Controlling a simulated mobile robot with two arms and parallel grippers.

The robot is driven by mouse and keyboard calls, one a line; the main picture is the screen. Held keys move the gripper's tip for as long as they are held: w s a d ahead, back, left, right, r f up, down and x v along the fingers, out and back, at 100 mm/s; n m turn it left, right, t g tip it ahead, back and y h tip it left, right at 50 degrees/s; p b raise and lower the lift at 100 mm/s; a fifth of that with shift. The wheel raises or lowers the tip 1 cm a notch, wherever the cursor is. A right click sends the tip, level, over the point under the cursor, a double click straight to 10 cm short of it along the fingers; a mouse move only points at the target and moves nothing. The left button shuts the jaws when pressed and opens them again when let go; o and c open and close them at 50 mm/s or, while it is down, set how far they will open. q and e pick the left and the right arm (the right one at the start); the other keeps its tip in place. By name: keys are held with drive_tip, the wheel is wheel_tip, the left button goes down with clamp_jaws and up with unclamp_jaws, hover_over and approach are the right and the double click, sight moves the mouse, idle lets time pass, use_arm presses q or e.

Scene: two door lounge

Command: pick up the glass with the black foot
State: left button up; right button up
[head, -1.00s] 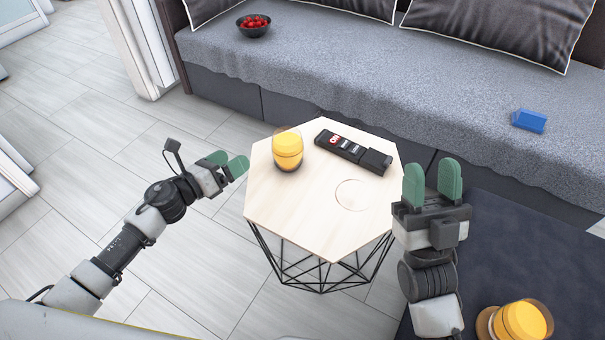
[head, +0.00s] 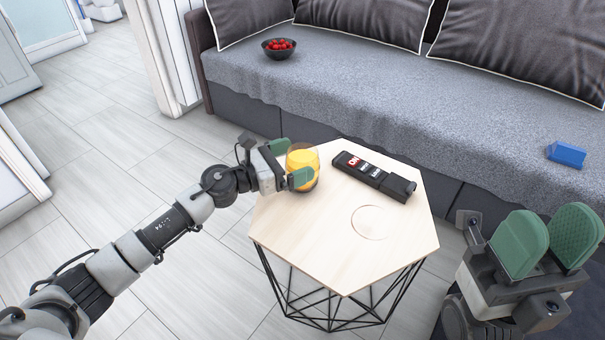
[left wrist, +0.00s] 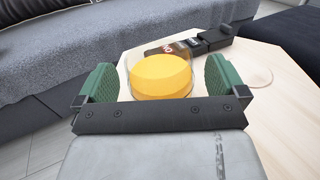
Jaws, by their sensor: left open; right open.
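The glass (head: 305,163) with orange-yellow contents stands upright on the wooden hexagonal table (head: 330,245), near its left corner. Its foot is mostly hidden behind my left gripper's near finger. My left gripper (head: 289,163) is open with its green fingers on either side of the glass. In the left wrist view the glass (left wrist: 160,77) sits between the two open fingers (left wrist: 162,84), with a gap showing on both sides; I cannot tell whether any finger touches it. My right gripper (head: 548,240) is open and empty at the lower right, away from the table.
A thin ring (head: 370,222) marks the bare tabletop. The grey sofa (head: 400,110) behind holds a bowl of red fruit (head: 279,48) and a blue block (head: 566,154).

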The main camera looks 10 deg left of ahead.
use_arm(q)
drive_tip(key=shift+x, duration=1.25)
drive_tip(key=shift+w, duration=0.1)
drive_tip(key=c, duration=0.9)
drive_tip(key=shift+c, duration=0.6)
